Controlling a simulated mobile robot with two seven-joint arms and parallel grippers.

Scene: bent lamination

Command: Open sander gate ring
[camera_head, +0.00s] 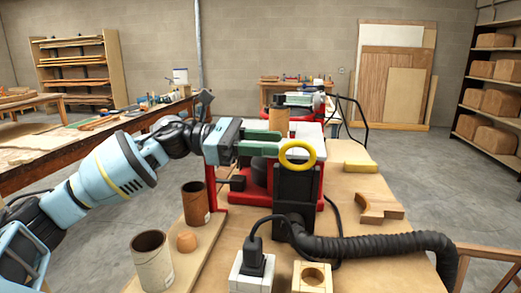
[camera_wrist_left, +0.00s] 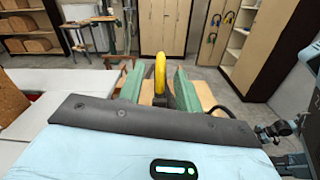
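In the left wrist view the yellow ring (camera_wrist_left: 160,72) shows edge-on between the two green fingers (camera_wrist_left: 158,84), with a gap on each side. The left gripper is open. I cannot tell from these views whether the ring is fully between the fingertips. My right gripper is not in view.
A black ribbed hose (camera_head: 375,245) runs right from the sander's base. A plug in a white box (camera_head: 250,270), a wooden block with a hole (camera_head: 312,278), a curved wood piece (camera_head: 380,206) and brown cans (camera_head: 195,204) (camera_head: 151,262) stand around the bench. A yellow block (camera_head: 361,166) lies at the back right.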

